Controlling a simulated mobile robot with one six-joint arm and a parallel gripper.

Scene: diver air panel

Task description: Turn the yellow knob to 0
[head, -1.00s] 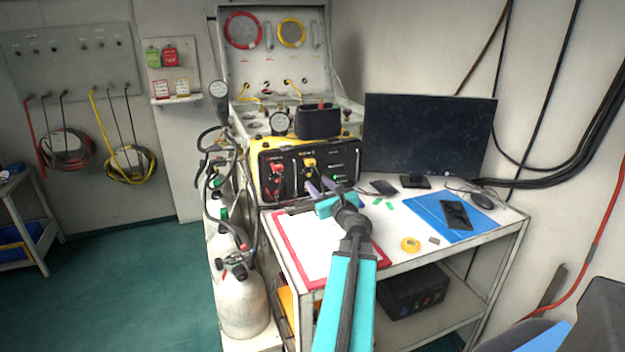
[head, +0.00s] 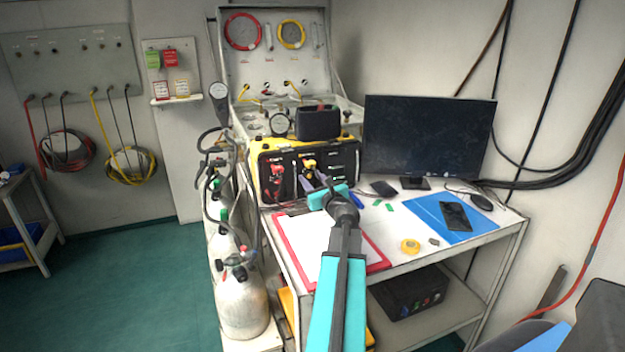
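The yellow knob (head: 309,165) is on the black front panel of the yellow-cased air unit (head: 349,163), right of a red knob (head: 277,170). My gripper (head: 318,180) is in front of the panel, with its fingertips up close to the yellow knob and partly over it. I cannot tell whether the fingers touch or grip the knob. The knob's pointer and scale marks are too small to read.
A monitor (head: 428,137) stands right of the unit. A red-edged clipboard (head: 378,262) lies on the table below my arm. Yellow tape (head: 410,246), a blue mat (head: 421,212) and a phone (head: 455,216) lie to the right. Gas cylinders (head: 243,305) stand at the left.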

